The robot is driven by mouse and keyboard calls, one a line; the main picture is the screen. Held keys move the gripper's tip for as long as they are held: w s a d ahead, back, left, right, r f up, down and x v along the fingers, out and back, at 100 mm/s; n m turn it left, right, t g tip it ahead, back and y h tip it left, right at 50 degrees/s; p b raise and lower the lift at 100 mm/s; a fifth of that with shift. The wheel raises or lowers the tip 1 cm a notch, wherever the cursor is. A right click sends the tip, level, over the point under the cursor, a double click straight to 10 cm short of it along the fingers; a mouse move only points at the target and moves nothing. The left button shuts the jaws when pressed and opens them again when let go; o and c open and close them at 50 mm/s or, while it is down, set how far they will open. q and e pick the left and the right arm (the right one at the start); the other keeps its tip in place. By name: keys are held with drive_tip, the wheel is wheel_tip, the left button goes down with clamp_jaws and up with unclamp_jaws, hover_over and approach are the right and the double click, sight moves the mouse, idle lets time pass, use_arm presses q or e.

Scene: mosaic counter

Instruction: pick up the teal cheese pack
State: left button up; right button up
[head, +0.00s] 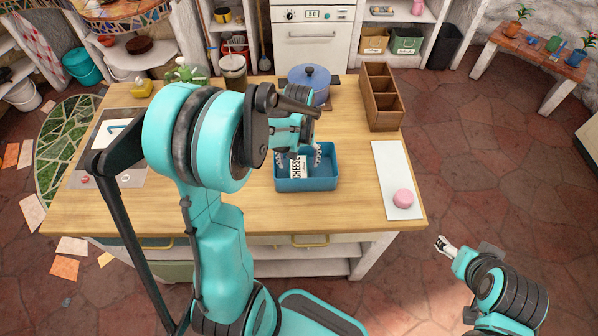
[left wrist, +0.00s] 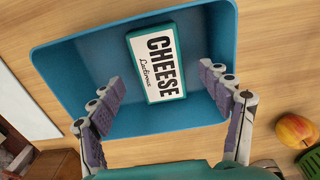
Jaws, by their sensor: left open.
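The teal cheese pack (left wrist: 156,65), with a white label reading CHEESE, lies flat inside a blue tray (left wrist: 65,70) in the left wrist view. In the head view part of the pack (head: 298,168) shows in the tray (head: 307,184) on the wooden counter. My left gripper (left wrist: 163,84) is open above the tray. Its two fingers are spread at either side of the pack's near end, and nothing is between them in its grip. My right gripper (head: 443,244) is off the counter's front right; its jaws are too small to read.
A blue pot (head: 309,83) stands behind the tray, and a wooden divided box (head: 380,97) is at back right. A white board (head: 393,165) with a pink round item (head: 403,198) lies right. An apple (left wrist: 296,130) is near the tray. The front counter is clear.

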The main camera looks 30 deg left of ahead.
sight(298, 168)
use_arm(q)
wheel_tip(298, 168, down, 4)
drive_tip(key=shift+r+b, duration=0.1)
drive_tip(key=shift+b, duration=0.35)
drive_tip(key=shift+r, duration=0.1)
drive_tip(key=c, duration=1.5)
drive_tip(key=shift+o, duration=0.2)
